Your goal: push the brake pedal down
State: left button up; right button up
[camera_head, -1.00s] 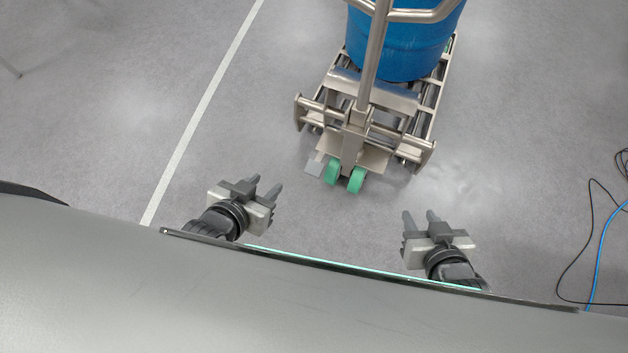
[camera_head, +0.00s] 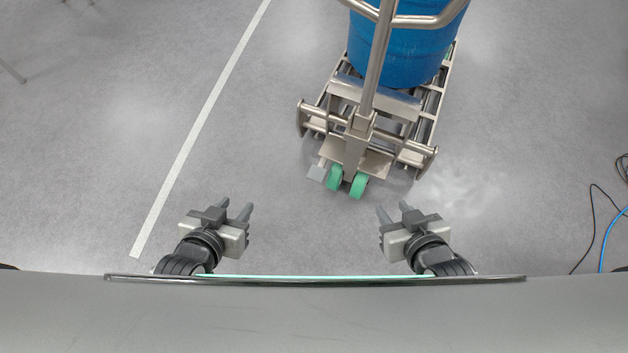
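The brake pedal appears to be the small grey plate (camera_head: 317,173) at the lower left of the steel cart (camera_head: 428,108), beside its green wheels (camera_head: 345,183). It stands apart from both grippers. My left gripper (camera_head: 235,208) is open and empty over the floor, below and left of the pedal. My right gripper (camera_head: 394,212) is open and empty over the floor, below and right of the wheels.
A blue barrel (camera_head: 402,50) stands on the cart, with a bent steel handle (camera_head: 375,60) rising in front of it. A white line (camera_head: 200,125) runs along the floor at left. Black and blue cables (camera_head: 603,235) lie at right. The floor between is clear.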

aim_at(317, 174)
jog(key=z, duration=1.1)
jog(key=k, duration=0.55)
jog(key=u, duration=1.15)
jog(key=i, duration=1.3)
